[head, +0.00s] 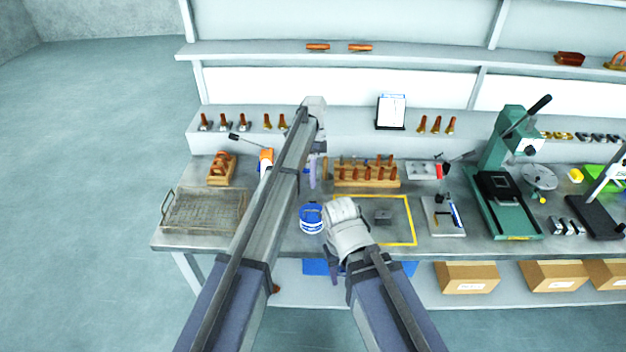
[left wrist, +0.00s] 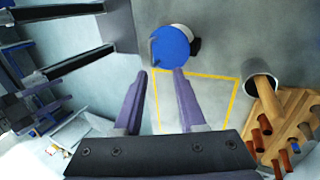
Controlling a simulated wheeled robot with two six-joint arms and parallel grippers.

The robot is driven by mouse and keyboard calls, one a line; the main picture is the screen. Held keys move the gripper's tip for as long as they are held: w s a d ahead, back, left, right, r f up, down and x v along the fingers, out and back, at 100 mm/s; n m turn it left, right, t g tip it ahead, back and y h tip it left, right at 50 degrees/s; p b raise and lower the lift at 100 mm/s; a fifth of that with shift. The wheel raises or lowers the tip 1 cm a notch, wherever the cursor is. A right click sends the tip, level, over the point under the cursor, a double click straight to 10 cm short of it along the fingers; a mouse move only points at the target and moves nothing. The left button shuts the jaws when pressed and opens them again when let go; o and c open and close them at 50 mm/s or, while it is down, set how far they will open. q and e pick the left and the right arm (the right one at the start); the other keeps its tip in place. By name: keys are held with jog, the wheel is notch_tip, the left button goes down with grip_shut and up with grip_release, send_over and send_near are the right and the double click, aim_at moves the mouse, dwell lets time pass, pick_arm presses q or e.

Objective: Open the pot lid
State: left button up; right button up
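The pot (head: 311,226) stands on the bench just left of the yellow square, with white bands on its side and a blue lid (head: 312,211) on top. In the left wrist view the round blue lid (left wrist: 173,46) lies beyond my fingertips, with a dark part at its right edge. My left gripper (head: 313,180) hangs behind the pot in the head view. In its wrist view the purple fingers (left wrist: 160,72) are apart and nothing is between them. My right wrist is close to the pot's right side; its gripper fingers are mostly hidden.
A wire tray (head: 203,210) is at the left, and a green press (head: 500,185) at the right.

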pick_arm(q)
jog(key=p+v, duration=0.2)
jog(key=v, duration=0.2)
jog(key=shift+p, duration=0.3)
pick_arm(e)
notch_tip(320, 180, up, 4)
jog(key=shift+f, duration=0.15)
